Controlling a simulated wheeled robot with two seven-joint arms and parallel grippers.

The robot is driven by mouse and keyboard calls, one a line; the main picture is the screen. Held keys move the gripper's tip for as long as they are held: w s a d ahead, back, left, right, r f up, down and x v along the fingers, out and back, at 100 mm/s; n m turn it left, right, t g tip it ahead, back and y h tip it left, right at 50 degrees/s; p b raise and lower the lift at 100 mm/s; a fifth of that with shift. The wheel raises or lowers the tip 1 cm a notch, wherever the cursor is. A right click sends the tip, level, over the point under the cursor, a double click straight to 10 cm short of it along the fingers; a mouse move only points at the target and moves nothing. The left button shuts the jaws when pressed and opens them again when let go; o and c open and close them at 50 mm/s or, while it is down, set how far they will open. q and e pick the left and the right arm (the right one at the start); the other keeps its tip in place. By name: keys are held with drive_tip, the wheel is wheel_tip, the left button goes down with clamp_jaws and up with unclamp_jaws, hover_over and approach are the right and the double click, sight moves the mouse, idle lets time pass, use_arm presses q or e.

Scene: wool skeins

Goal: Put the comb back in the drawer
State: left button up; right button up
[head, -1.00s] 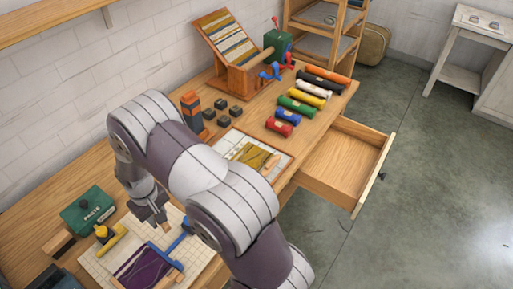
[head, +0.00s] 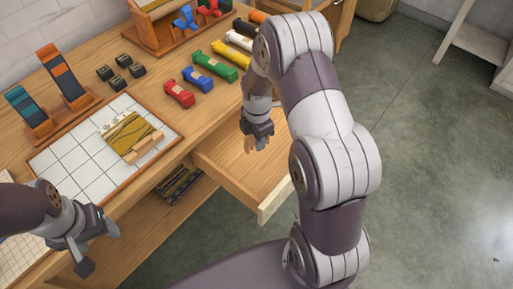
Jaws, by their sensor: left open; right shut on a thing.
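The drawer (head: 246,170) stands open at the table's front side, partly hidden behind my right arm. My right gripper (head: 255,142) is above the drawer's back part, pointing down. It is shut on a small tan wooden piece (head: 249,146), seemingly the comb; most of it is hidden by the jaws. The visible part of the drawer's floor is bare. My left gripper (head: 98,248) is open and empty near the table's front edge at lower left.
A tiled board (head: 75,171) with a mustard weaving (head: 128,131) lies left of the drawer. Dark blocks (head: 115,72) are further left. A shelf under the table holds items (head: 178,184).

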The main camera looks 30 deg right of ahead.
sight(260, 169)
drive_tip(key=shift+s+d+f+n+b, duration=0.15)
drive_tip(key=shift+f+n+b, duration=0.15)
drive_tip(key=shift+f+n, duration=0.3)
drive_tip(key=shift+w+d+f+n+b, duration=0.15)
drive_tip(key=shift+f+n+b, duration=0.1)
drive_tip(key=shift+f+n, duration=0.35)
drive_tip(key=shift+s+f+n, duration=0.2)
drive_tip(key=shift+f+n, duration=0.05)
drive_tip(key=shift+n, duration=0.25)
use_arm(q)
drive_tip(key=f, duration=0.2)
drive_tip(key=f+b, duration=0.1)
drive_tip(key=f, duration=0.1)
drive_tip(key=shift+a+f, duration=0.1)
drive_tip(key=shift+a, duration=0.15)
use_arm(e)
drive_tip(key=shift+n, duration=0.3)
wheel_tip(260, 169, down, 10)
drive_tip(key=shift+d+r, duration=0.1)
drive_tip(key=shift+r, duration=0.15)
drive_tip(key=shift+f, duration=0.1)
drive_tip(key=o, duration=0.9)
drive_tip(key=shift+o, duration=0.2)
